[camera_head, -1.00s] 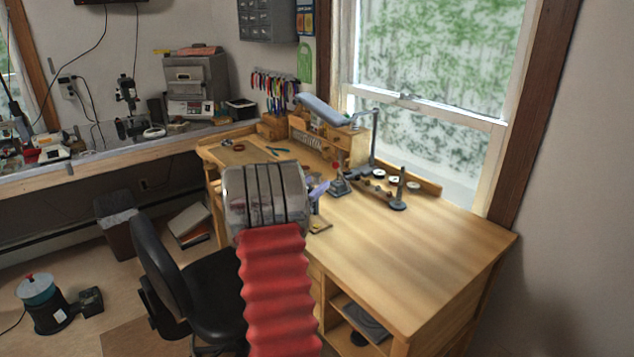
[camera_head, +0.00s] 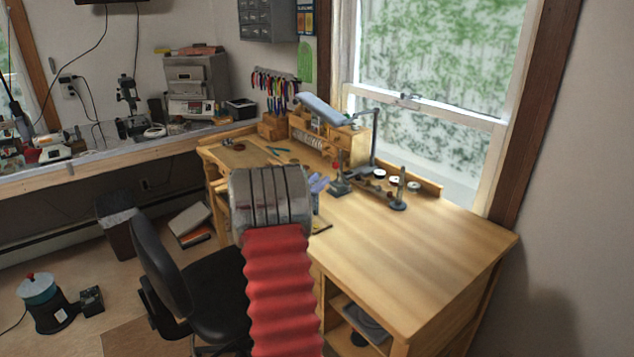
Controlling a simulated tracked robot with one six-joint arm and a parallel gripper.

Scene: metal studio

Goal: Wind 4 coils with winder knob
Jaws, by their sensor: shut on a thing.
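My gripper is hidden behind the silver end of my own arm, which has a red ribbed sleeve. The fingers and anything between them cannot be seen. A small dark device (camera_head: 340,186) with a red top stands upright on the wooden workbench (camera_head: 410,262), just right of my arm. I cannot tell whether it is the winder, and no winder knob can be made out with certainty. Small round pieces that look like spools lie beyond it, one (camera_head: 394,180) and another (camera_head: 413,186). No coil of wire can be made out.
An upright post on a dark base (camera_head: 398,195) stands near the bench's back edge. A desk lamp (camera_head: 325,110) and small drawers (camera_head: 345,143) stand at the back. Lavender items (camera_head: 318,184) lie beside my arm. A black chair (camera_head: 205,290) is left. The bench's right side is clear.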

